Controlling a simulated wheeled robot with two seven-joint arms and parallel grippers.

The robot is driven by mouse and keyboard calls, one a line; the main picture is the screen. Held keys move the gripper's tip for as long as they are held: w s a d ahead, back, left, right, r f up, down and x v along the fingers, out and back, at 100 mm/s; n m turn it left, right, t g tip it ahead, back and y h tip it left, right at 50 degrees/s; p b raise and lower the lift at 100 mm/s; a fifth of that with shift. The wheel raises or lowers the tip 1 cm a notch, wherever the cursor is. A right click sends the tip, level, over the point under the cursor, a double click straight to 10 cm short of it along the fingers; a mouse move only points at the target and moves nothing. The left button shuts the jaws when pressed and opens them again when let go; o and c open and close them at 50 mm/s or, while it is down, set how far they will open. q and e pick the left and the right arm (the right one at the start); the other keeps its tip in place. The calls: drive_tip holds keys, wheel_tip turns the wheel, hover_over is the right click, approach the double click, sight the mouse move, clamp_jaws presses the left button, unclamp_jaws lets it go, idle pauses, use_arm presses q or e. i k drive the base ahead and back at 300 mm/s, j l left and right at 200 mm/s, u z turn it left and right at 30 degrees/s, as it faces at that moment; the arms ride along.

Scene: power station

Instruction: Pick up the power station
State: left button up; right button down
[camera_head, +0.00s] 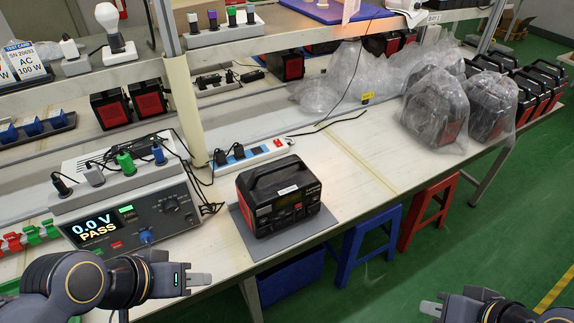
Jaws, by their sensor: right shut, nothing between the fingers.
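The power station (281,196) is a black and red box with a carry handle along its top. It stands upright on a grey mat (309,229) near the table's front edge. My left gripper (203,283) is to the left and nearer than the power station, clear of it, with its fingers pointing right; whether its jaws are apart is hard to see. My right gripper (430,306) is at the bottom right, well away from the power station, beyond the table's front edge. It is shut and empty.
A test unit (132,215) reading "0.0 V PASS" stands left of the power station, with cables on it. A white power strip (250,154) lies behind. Bagged units (437,107) stand at the right. Blue (367,240) and red (428,208) stools are by the table.

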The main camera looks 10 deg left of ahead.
sight(271, 192)
drive_tip(key=u, duration=1.7)
drive_tip(key=z, duration=1.35)
drive_tip(key=j+z, duration=0.15)
drive_tip(key=z, duration=0.3)
drive_tip(key=i+j+z, duration=0.1)
drive_tip(key=z, duration=0.4)
drive_tip(key=j+z, duration=0.3)
drive_tip(key=z, duration=0.15)
